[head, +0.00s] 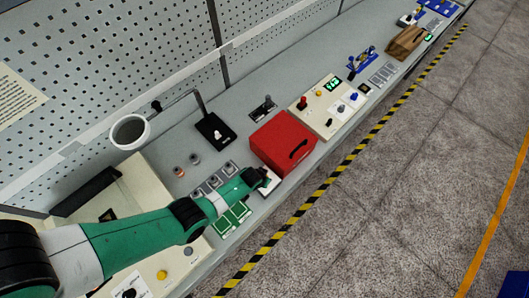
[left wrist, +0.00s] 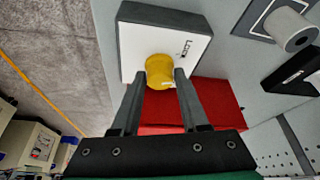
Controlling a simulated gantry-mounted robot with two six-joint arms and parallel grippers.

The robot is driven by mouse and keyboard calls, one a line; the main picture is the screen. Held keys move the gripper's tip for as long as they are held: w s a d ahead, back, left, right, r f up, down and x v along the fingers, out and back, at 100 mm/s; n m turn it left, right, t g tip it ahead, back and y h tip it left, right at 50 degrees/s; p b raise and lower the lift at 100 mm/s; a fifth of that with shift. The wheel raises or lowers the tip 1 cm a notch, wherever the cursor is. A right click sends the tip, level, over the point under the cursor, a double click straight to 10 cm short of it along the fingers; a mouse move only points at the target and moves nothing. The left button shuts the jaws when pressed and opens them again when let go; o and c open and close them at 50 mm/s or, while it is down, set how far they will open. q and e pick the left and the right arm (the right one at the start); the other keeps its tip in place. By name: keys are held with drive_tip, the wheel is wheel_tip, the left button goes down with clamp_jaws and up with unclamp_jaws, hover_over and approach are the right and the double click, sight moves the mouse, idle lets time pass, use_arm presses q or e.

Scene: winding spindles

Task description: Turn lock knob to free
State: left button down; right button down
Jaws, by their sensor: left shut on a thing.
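The lock knob (left wrist: 158,70) is a yellow round knob in the left wrist view. It stands on a white plate (left wrist: 140,38) with a dark rim, marked "LOCK". My left gripper (left wrist: 160,76) is shut on the knob, one finger on each side of it. In the head view my left gripper (head: 267,177) is over the white plate (head: 269,187) in front of the red box, and hides the knob. The lower part of the label is partly hidden. My right gripper is in neither view.
A red box (head: 283,142) with a dark handle stands right behind the plate. Grey knobs on plates (head: 214,181) and green-marked panels (head: 232,217) lie to the left. A cream control panel (head: 328,106) is farther along the bench.

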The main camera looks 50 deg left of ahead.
use_arm(q)
drive_tip(key=m+h, duration=0.1)
drive_tip(key=m, duration=0.1)
drive_tip(key=shift+a+f+m, duration=0.1)
drive_tip(key=shift+a+m, duration=0.05)
drive_tip(key=shift+m, duration=0.25)
drive_tip(key=m+h+b, duration=0.1)
drive_tip(key=m+b, duration=0.1)
drive_tip(key=m, duration=0.2)
drive_tip(key=shift+a+h, duration=0.1)
drive_tip(key=shift+h, duration=0.3)
drive_tip(key=shift+m+g+h, duration=0.3)
drive_tip(key=shift+m+h, duration=0.1)
drive_tip(key=shift+m, duration=0.95)
drive_tip(key=shift+m+g+h, duration=0.3)
drive_tip(key=shift+m+h, duration=0.1)
drive_tip(key=shift+m, duration=0.95)
drive_tip(key=shift+c, duration=2.1)
unclamp_jaws()
drive_tip(key=shift+w, duration=0.1)
